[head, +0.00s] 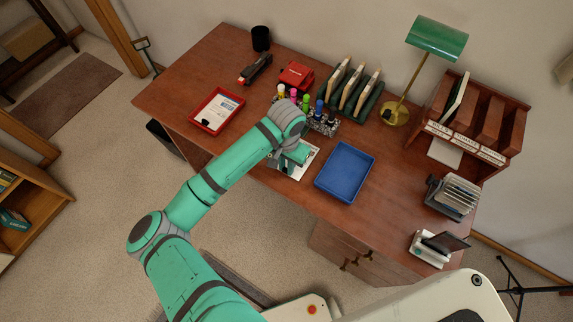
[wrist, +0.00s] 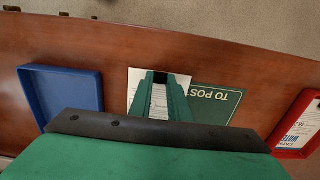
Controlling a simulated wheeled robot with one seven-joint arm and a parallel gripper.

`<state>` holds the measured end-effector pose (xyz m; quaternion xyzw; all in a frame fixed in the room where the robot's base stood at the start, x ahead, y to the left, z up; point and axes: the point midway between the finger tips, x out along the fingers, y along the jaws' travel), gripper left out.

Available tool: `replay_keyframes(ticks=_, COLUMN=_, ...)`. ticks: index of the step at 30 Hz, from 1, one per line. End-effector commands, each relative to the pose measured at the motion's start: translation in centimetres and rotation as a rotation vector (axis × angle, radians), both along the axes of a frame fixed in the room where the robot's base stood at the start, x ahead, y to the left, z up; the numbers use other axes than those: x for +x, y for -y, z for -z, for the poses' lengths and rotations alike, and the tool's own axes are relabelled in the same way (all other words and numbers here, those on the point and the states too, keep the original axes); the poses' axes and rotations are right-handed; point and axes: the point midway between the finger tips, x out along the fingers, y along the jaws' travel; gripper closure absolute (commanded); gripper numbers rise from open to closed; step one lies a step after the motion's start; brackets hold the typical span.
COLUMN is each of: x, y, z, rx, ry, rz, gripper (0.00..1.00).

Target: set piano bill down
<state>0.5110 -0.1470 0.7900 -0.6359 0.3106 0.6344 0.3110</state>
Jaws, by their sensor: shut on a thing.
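My gripper (head: 293,160) is low over the front middle of the desk. In the wrist view its green fingers (wrist: 160,78) are shut on a white paper (wrist: 136,84), which I take to be the piano bill. A printed strip shows between the fingers; they hide the rest of its middle. The paper overlaps one end of a green mat marked "TO POST" (wrist: 217,103). Whether the paper touches the desk I cannot tell. In the head view my arm partly covers the white paper (head: 309,158).
A blue tray (head: 345,172) lies right of my gripper, and a red tray with papers (head: 217,110) lies left on the desk (head: 190,75). Behind stand a rack of coloured bottles (head: 318,117), a green file rack (head: 355,92), a lamp (head: 436,40) and a wooden sorter (head: 470,120).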

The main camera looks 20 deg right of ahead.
Motion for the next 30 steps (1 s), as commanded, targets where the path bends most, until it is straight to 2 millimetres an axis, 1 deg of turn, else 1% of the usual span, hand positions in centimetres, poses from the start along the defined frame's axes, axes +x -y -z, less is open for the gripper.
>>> replay_keyframes(ticks=2, x=0.0, y=0.0, z=0.3, rx=-0.001, ry=-0.001, rz=-0.002, gripper=1.00)
replay_keyframes(ticks=3, x=0.0, y=0.0, z=0.2, rx=0.000, ry=0.000, rz=-0.002, gripper=0.74)
replay_keyframes(ticks=4, x=0.0, y=-0.1, z=0.2, rx=0.000, ry=0.000, rz=-0.002, gripper=0.67)
replay_keyframes(ticks=5, x=0.0, y=-0.1, z=0.2, rx=0.000, ry=0.000, rz=-0.002, gripper=0.65)
replay_keyframes(ticks=13, x=0.0, y=-0.1, z=0.1, rx=0.000, ry=0.000, rz=-0.003, gripper=0.65)
replay_keyframes(ticks=17, x=0.0, y=-0.1, z=-0.5, rx=0.000, ry=0.000, rz=-0.002, gripper=0.65)
replay_keyframes(ticks=20, x=0.1, y=0.0, z=-1.8, rx=-0.002, ry=0.001, rz=-0.002, gripper=0.65)
replay_keyframes(ticks=30, x=0.1, y=-0.3, z=-8.5, rx=-0.002, ry=0.001, rz=-0.006, gripper=0.65)
